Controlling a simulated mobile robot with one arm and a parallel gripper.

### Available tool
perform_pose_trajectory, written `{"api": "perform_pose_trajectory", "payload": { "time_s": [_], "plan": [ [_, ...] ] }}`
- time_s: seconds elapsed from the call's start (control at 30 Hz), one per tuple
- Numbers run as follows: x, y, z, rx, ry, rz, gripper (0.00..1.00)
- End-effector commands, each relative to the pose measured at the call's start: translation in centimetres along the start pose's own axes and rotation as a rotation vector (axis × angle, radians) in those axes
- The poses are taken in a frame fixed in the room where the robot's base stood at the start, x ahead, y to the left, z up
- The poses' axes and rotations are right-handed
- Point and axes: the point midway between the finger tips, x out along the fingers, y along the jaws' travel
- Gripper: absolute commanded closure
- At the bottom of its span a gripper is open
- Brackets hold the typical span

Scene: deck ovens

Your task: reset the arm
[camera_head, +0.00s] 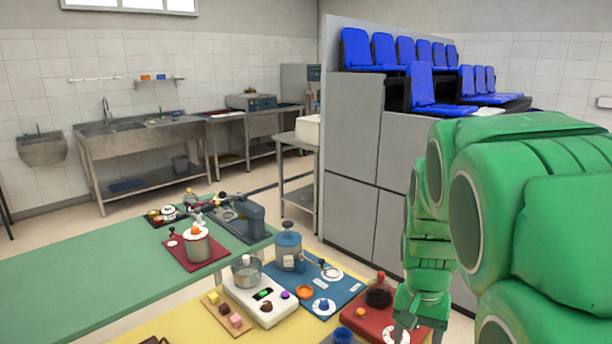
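My green arm (540,200) fills the right side of the head view. Its nearer links are large at the right edge, and its farther links (428,245) hang down over the right end of the yellow table. The lowest green link (420,305) is beside a red mat near the bottom edge. I cannot make out any gripper fingers there, so whether the gripper is open, shut or holding something does not show.
The yellow table (185,322) holds a white scale (262,300), a blue mat (345,290) and a red mat (372,326) with a dark flask (379,293). A green table (90,285) is left. Tall grey cabinets (352,130) with blue seats stand behind my arm.

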Motion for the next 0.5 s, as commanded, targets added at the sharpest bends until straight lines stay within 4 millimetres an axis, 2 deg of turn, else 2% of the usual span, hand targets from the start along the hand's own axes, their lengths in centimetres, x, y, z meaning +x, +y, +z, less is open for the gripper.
{"api": "perform_pose_trajectory", "payload": {
  "time_s": [0.1, 0.5],
  "plan": [
    [-0.5, 0.7, 3.1, -0.069, -0.012, 0.006, 0.39],
    [-1.1, 3.1, 12.5, -0.325, -0.041, 0.025, 0.39]
  ]
}}
